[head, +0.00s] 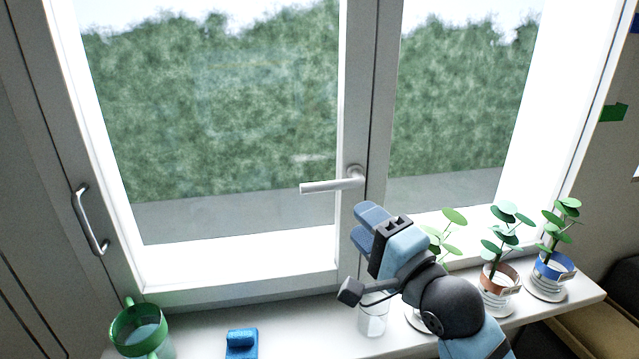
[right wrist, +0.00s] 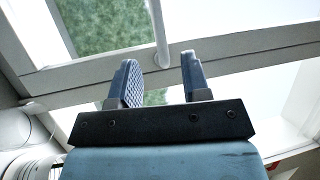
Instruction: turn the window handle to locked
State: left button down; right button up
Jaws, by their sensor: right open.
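The window handle (head: 334,184) is a light metal lever on the window's middle frame. It points left from its pivot and lies nearly level, dipping slightly at its free end. My right gripper (head: 364,222) is below the handle, near its pivot side, open and apart from it in the head view. In the right wrist view the handle (right wrist: 158,30) shows beyond and between the two open fingers of the right gripper (right wrist: 160,75). Nothing is held between the fingers. My left gripper is not in view.
Potted plants, one in a brown-banded pot (head: 497,285) and one in a blue pot (head: 553,268), stand to the right. A clear glass (head: 372,318) is below my right gripper.

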aim_at(328, 190)
jog(key=p+x, duration=0.1)
jog(key=x, duration=1)
jog(key=shift+w+f+p, duration=0.15)
jog(key=shift+p, duration=0.15)
grip_shut()
